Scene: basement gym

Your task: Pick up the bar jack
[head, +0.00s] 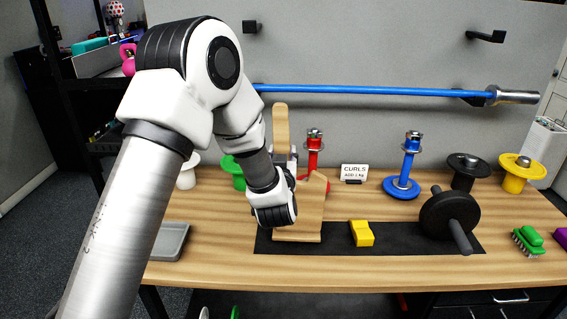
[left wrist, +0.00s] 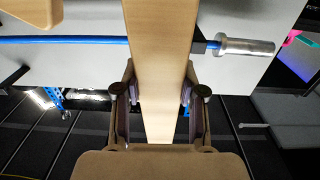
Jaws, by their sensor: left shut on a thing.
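The bar jack is a light wooden thing with a wide body (head: 312,212) and a tall upright handle (head: 281,125). Its lower edge shows at the left end of the black mat (head: 390,238); I cannot tell whether it touches the mat. My left gripper (head: 284,160) is largely hidden by its own wrist in the head view. In the left wrist view, the fingers (left wrist: 160,98) are shut on the jack's handle (left wrist: 158,45), one on each side. My right gripper is not in view.
A yellow block (head: 361,233) and a black-plated dumbbell (head: 449,215) are on the mat. Plate stands, red (head: 314,150), blue (head: 403,186) and yellow (head: 521,175), line the bench's back. A blue barbell (head: 380,91) hangs on the wall. A grey tray (head: 170,240) is at left.

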